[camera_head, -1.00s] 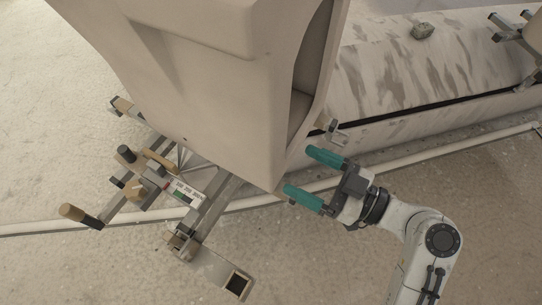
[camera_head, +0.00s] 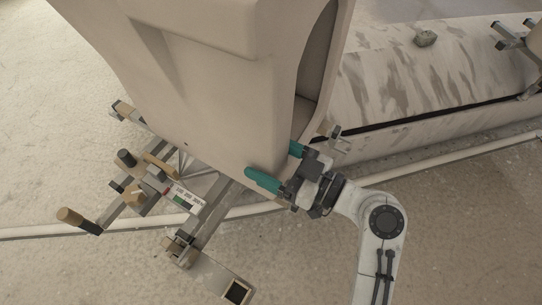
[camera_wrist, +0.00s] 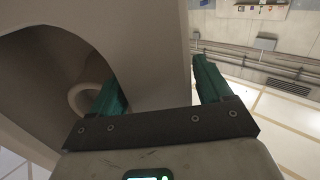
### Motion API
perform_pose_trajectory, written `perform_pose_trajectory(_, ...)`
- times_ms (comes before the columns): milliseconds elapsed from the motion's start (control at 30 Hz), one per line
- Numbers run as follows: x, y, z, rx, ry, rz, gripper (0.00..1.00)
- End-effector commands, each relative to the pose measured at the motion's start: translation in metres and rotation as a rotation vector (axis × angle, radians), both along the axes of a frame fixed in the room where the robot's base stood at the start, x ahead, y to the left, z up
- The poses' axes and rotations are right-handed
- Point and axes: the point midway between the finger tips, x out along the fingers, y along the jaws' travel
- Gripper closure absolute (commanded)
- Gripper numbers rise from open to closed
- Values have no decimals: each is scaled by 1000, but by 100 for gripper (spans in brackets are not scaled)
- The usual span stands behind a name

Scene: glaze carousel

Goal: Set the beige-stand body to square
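The body (camera_head: 215,100) is a large, smooth beige ware piece with a hollow opening on its right side. It stands on a metal stand (camera_head: 205,215) with beige pads, a wooden-ended handle (camera_head: 72,215) and a small readout (camera_head: 187,197). My gripper (camera_head: 270,160) is open at the body's lower right edge. One teal finger lies along the front face; the other is partly hidden behind the edge. In the wrist view, the body's wall (camera_wrist: 160,50) lies between the spread fingers, the left one at the hollow side. I cannot tell whether either finger touches.
A long, stained beige trough or ledge (camera_head: 400,80) runs behind on the right, with a small stone (camera_head: 426,39) on top. Another metal stand (camera_head: 520,40) shows at the upper right. A pale pipe (camera_head: 430,162) crosses the floor. The floor at lower left is clear.

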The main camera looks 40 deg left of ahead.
Motion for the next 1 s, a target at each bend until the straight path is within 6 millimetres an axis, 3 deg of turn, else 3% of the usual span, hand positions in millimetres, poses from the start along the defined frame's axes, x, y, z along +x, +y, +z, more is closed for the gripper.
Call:
perform_pose_trajectory(67, 0, 0, 0, 0, 0, 0, 29)
perform_pose_trajectory(700, 0, -1, 0, 0, 0, -1, 89)
perform_pose_trajectory(1000, 0, 5, 0, 1, -1, 0, 89)
